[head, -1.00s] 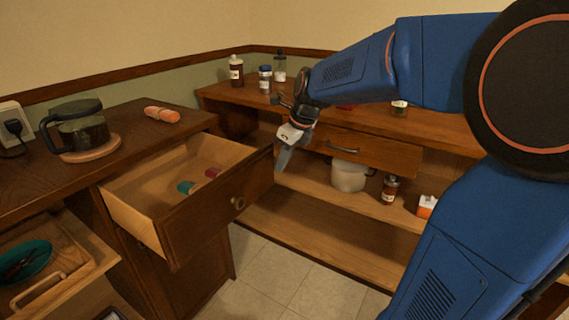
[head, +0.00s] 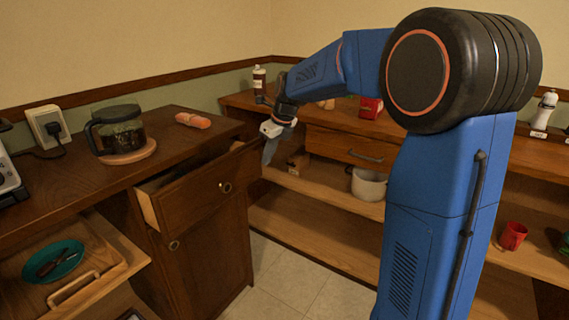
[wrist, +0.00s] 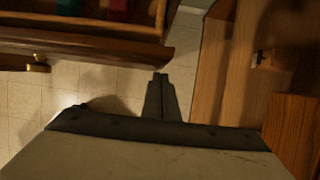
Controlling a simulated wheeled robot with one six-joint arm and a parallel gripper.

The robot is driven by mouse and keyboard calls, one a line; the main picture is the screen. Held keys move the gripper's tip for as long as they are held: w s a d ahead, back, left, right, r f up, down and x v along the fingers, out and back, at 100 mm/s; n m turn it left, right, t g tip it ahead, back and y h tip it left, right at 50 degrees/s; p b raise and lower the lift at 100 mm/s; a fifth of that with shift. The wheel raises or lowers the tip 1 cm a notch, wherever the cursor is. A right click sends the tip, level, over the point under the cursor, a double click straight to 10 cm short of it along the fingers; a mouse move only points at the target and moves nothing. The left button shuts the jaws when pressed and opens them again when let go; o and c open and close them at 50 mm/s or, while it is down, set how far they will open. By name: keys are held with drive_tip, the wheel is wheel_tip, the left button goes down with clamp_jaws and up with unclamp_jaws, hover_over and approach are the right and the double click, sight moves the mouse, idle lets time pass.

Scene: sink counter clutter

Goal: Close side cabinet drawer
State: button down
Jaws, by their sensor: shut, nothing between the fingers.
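The side cabinet drawer (head: 205,191) is dark wood with a round brass knob and is partly open, with a narrow gap at its top left. In the wrist view the drawer front (wrist: 90,45) runs across the upper left, with its knob at the left and red and green items inside. My gripper (head: 269,150) is shut and empty at the right end of the drawer front. In the wrist view the closed fingertips (wrist: 160,77) are close to the drawer front's edge; I cannot tell whether they touch.
A coffee pot (head: 118,128) and an orange item (head: 193,120) stand on the cabinet top. A lower pull-out tray (head: 100,255) with a teal bowl (head: 53,261) sticks out at the left. A wooden shelf unit (head: 335,203) stands behind my gripper. Tiled floor (head: 290,278) is open in front.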

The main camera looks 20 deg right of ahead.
drive_tip(key=w+a, duration=0.5)
drive_tip(key=w, duration=0.2)
drive_tip(key=shift+w+a, duration=0.3)
drive_tip(key=shift+r, duration=0.2)
